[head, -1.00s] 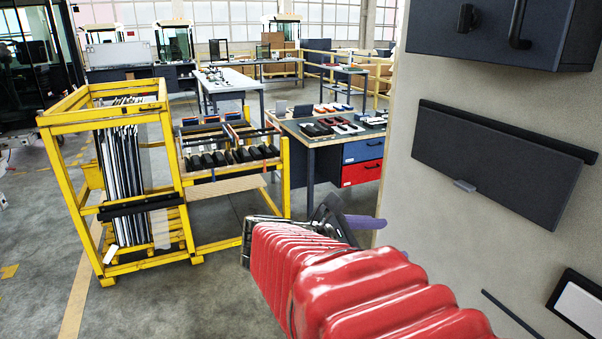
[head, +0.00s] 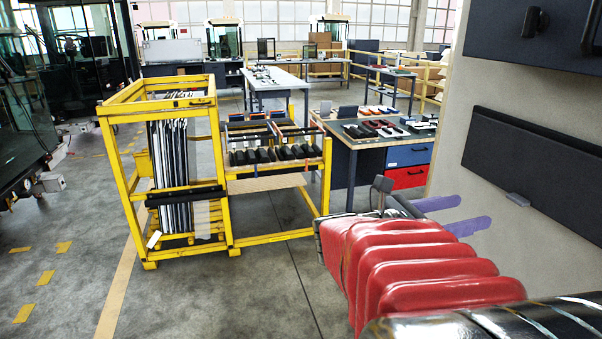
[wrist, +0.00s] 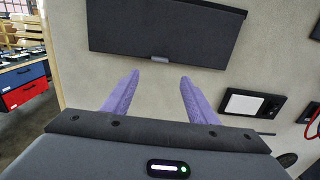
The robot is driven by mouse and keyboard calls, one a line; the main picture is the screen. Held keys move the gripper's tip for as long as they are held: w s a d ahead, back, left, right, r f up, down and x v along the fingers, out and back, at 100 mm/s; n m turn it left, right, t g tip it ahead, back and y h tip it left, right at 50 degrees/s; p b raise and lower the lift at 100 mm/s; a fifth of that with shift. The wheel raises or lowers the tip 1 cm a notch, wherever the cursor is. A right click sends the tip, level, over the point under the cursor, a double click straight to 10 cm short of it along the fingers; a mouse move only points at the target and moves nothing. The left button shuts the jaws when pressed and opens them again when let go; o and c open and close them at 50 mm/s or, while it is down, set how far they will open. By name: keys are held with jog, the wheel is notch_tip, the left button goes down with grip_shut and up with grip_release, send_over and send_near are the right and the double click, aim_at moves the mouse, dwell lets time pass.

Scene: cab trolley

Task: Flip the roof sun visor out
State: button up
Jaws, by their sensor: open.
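The sun visor is a dark flat panel (head: 535,165) lying against the beige panel at the right of the head view, with a small grey tab (head: 517,200) at its lower edge. In the wrist view the visor (wrist: 165,32) spans the top, and its tab (wrist: 160,59) sits just above the gap between my fingers. My gripper (head: 472,215) is open and empty, with two purple fingers pointing at the panel below the visor. The gripper also shows in the wrist view (wrist: 158,88). The fingers look apart from the tab.
A dark box with a handle (head: 515,25) is above the visor. A white-faced black unit (wrist: 254,105) is on the panel at right in the wrist view. A yellow rack (head: 160,95) and a workbench with blue and red drawers (head: 408,155) stand to the left.

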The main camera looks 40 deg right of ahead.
aim_at(515, 202)
jog(key=x, duration=1.3)
jog(key=shift+a, duration=0.1)
jog(key=shift+c, duration=0.5)
grip_shut()
jog(key=shift+s, duration=0.1)
